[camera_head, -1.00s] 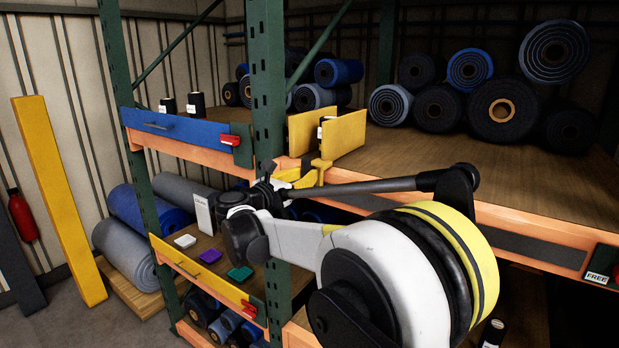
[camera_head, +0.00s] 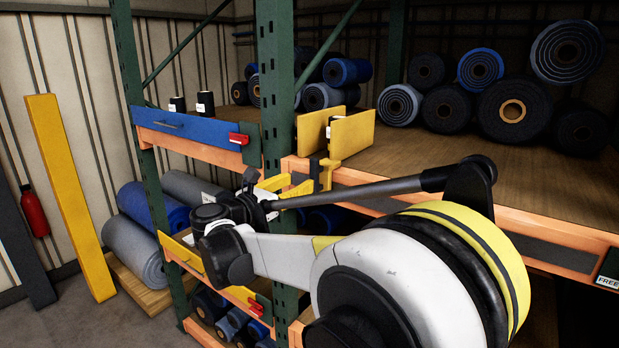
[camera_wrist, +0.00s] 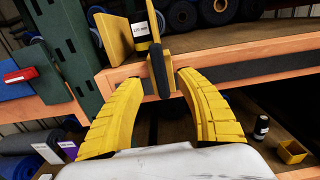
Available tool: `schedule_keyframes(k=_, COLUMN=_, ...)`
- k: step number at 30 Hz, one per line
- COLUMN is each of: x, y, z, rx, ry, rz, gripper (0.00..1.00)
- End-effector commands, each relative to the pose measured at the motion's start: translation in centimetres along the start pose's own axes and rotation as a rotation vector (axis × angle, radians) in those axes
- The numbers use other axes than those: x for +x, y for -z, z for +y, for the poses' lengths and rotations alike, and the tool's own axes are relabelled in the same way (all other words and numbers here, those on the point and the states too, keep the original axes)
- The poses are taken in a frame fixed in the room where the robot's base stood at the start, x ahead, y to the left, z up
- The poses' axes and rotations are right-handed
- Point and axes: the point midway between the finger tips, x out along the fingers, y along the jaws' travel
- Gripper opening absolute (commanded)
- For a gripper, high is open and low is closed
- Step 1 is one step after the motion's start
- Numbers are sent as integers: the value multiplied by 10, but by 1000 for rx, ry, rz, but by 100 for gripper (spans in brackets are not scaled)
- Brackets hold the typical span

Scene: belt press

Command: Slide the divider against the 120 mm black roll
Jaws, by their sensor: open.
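The divider is a yellow upright plate (camera_head: 351,134) at the left end of the upper right shelf, with a yellow clamp and a dark handle at the shelf's front edge. The handle (camera_wrist: 158,74) shows in the wrist view. A second yellow plate (camera_head: 310,130) stands left of it. A small black item with a white label (camera_wrist: 142,28) is between the plates; its text is too small to read. My gripper (camera_wrist: 155,74) is open, its yellow fingers on either side of the handle. Black rolls (camera_head: 447,108) lie farther right; I cannot tell which is 120 mm.
The wooden shelf (camera_head: 405,160) is bare between the divider and the rolls. A green post (camera_head: 275,90) stands left of the plates. A blue-fronted shelf (camera_head: 190,127) is beyond it. A small black roll (camera_wrist: 262,127) and a yellow bin (camera_wrist: 291,151) are below.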

Motion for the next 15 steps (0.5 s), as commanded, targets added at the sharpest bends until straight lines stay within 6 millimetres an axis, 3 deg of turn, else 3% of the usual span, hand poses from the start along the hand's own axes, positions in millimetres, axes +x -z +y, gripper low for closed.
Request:
schedule_keyframes(k=6, x=-35, y=0, z=0, rx=0, ry=-1, rz=0, gripper=43)
schedule_keyframes(k=15, x=-44, y=0, z=-1, rx=0, ry=1, rz=0, gripper=43)
